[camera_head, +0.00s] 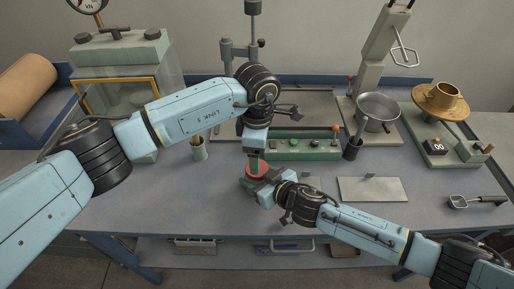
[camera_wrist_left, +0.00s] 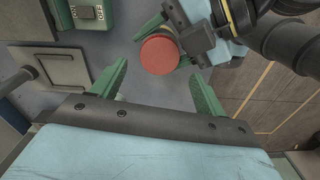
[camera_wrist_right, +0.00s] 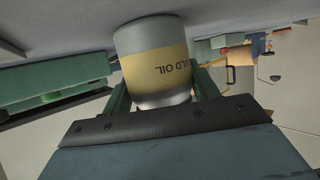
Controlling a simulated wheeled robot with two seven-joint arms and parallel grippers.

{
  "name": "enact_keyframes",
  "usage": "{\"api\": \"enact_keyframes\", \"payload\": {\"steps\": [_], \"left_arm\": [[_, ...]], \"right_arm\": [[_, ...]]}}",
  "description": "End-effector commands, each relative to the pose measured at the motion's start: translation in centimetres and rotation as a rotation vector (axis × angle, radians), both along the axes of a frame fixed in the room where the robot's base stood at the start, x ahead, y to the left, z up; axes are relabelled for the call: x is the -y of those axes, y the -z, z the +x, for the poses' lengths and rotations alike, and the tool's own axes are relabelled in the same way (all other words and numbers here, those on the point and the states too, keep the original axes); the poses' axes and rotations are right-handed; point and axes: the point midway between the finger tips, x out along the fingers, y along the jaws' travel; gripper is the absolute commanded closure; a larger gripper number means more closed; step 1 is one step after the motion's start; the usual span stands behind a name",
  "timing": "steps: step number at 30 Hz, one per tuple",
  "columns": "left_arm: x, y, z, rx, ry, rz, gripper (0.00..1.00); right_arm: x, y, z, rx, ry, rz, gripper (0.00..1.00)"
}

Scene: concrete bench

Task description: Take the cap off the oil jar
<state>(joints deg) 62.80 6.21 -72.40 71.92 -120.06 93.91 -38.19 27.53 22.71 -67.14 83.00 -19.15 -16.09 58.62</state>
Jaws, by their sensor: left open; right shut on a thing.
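The oil jar (camera_wrist_right: 155,68) is a pale grey jar with a yellow label whose lettering reads "ULD OIL" upside down in the right wrist view. My right gripper (camera_head: 258,186) is shut on its body, with green fingers on both sides. The round red cap (camera_wrist_left: 159,54) is on top of the jar and also shows in the head view (camera_head: 257,169). My left gripper (camera_wrist_left: 158,70) is open above the cap, pointing down. The cap lies between and slightly beyond its fingertips in the left wrist view; I see no contact. The jar's body is mostly hidden in the head view.
A green control panel (camera_head: 300,146) stands just behind the jar. A cup of tools (camera_head: 199,150) is to the left, and a flat pale plate (camera_head: 372,189) lies to the right. A steel pan (camera_head: 378,112) stands behind that. The bench's front left is clear.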

Motion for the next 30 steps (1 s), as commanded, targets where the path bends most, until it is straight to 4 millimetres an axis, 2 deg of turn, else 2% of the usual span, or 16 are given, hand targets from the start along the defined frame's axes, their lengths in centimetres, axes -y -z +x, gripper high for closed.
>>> {"api": "enact_keyframes", "payload": {"steps": [9, 16, 20, 30], "left_arm": [[-0.1, -2.2, 0.1, 0.003, 0.477, 0.002, 0.27], [-0.1, -2.4, 0.0, -0.001, 0.629, 0.001, 0.27], [-0.1, -1.1, 0.0, -0.003, 0.638, 0.001, 0.27], [0.0, 4.0, 0.0, -0.001, 0.636, 0.000, 0.27]], "right_arm": [[-0.1, 0.1, -0.1, -0.002, -0.001, 0.001, 1.00], [-0.1, 0.1, -0.1, -0.002, -0.001, 0.001, 1.00], [-0.1, 0.1, -0.1, -0.002, -0.001, 0.001, 1.00], [-0.1, 0.1, -0.1, -0.002, -0.001, 0.001, 1.00]]}}
